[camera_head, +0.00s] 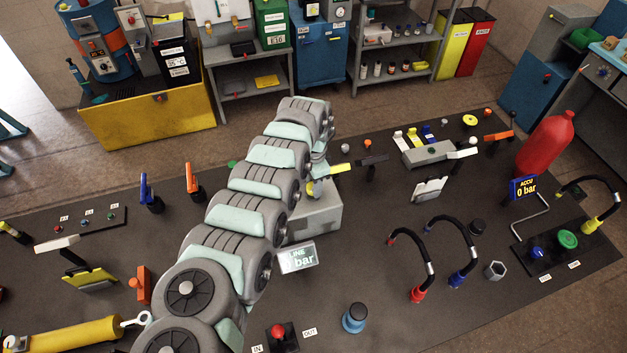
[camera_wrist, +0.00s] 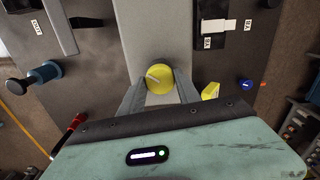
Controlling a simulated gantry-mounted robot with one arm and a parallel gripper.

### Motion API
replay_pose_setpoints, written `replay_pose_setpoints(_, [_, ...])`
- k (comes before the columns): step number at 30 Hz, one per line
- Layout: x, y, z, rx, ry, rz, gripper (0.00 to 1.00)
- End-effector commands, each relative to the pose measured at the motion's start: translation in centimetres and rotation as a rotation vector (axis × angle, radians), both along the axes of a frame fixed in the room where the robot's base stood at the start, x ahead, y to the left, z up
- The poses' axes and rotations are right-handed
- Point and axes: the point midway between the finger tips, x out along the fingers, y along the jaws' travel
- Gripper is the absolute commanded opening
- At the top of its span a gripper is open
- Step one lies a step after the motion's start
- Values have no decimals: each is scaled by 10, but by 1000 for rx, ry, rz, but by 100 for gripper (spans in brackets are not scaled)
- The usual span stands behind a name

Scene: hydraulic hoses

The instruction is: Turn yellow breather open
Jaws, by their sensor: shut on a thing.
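The yellow breather (camera_wrist: 160,78) is a round yellow cap with a pale mark across its top, in the middle of the wrist view. My gripper (camera_wrist: 160,88) has one finger on each side of it and is shut on it. In the head view my arm reaches over a grey block (camera_head: 318,218), and the arm and gripper hide most of the breather there. How far the cap is turned cannot be told.
A display (camera_head: 297,258) reading LINE 0 bar stands before the block. A yellow lever (camera_head: 341,168) is close right of my gripper. Black hoses (camera_head: 452,225) and a red accumulator (camera_head: 545,145) are to the right.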

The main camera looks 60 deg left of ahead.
Motion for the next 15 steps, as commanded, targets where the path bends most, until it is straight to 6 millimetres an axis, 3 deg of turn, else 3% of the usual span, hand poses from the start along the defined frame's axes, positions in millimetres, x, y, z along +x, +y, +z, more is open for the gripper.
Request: replay_pose_setpoints(15, [0, -1, -1, -3, 1, -489, 0])
